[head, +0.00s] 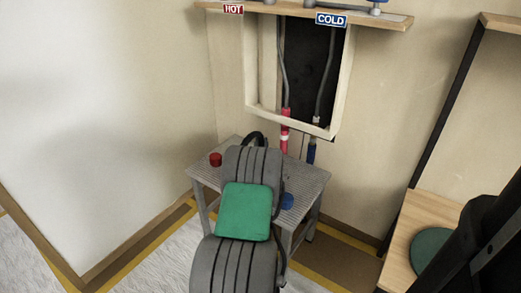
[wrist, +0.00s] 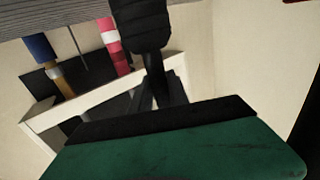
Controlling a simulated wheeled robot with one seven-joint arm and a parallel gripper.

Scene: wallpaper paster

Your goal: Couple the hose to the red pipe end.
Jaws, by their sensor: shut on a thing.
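My gripper (wrist: 157,80) is shut on a black ribbed hose piece (wrist: 149,24), seen in the wrist view. In the head view my arm hides the fingers, and a black curved piece of hose (head: 254,137) shows just beyond it. The red pipe end (head: 284,129), with a white band, hangs below the wall opening, right of the hose. It also shows in the wrist view (wrist: 113,40), left of the held hose. The hose and red pipe appear apart; the exact gap cannot be told.
A blue pipe end (head: 311,151) hangs to the right of the red one. A grey slatted table (head: 309,181) stands below, with a red cap (head: 215,159) and a blue cap (head: 287,201). A pale frame (head: 340,95) surrounds the opening. A wooden surface (head: 405,232) stands at right.

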